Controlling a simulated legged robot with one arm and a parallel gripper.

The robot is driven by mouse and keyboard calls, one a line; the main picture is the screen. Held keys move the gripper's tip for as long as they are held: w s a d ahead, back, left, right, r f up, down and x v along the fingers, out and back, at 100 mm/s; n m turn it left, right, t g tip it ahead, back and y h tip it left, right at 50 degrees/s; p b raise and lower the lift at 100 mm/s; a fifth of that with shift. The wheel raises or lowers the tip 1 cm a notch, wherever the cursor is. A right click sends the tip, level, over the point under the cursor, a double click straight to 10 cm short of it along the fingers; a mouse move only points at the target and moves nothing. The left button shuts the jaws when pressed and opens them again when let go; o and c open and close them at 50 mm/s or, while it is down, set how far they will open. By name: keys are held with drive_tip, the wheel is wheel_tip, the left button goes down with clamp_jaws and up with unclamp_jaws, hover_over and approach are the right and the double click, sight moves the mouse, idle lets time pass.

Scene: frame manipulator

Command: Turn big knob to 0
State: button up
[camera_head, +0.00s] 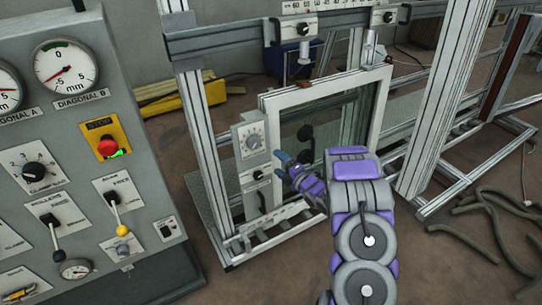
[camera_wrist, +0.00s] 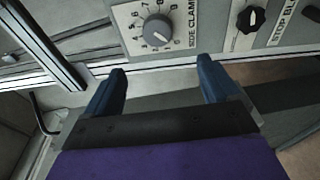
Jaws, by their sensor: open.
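A large round grey knob (camera_head: 253,142) sits on a numbered dial plate on the frame's left upright. In the wrist view the knob (camera_wrist: 157,30) is at the top centre, beside the sideways words "SIDE CLAMP". Its light pointer mark seems to face the lower right of that view; I cannot read the exact setting. My gripper (camera_head: 281,163) is open and empty, to the right of and slightly below the knob in the head view. In the wrist view its two blue fingers (camera_wrist: 162,68) are spread apart below the knob, not touching it.
A smaller black knob (camera_wrist: 251,18) is on the neighbouring plate. A window-like white frame (camera_head: 378,100) stands close behind my arm. The grey control panel (camera_head: 75,125) at left carries gauges, a red stop button (camera_head: 108,147) and levers. Dark hoses (camera_head: 490,215) lie on the floor at right.

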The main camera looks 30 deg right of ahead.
drive_tip(key=shift+v, duration=1.3)
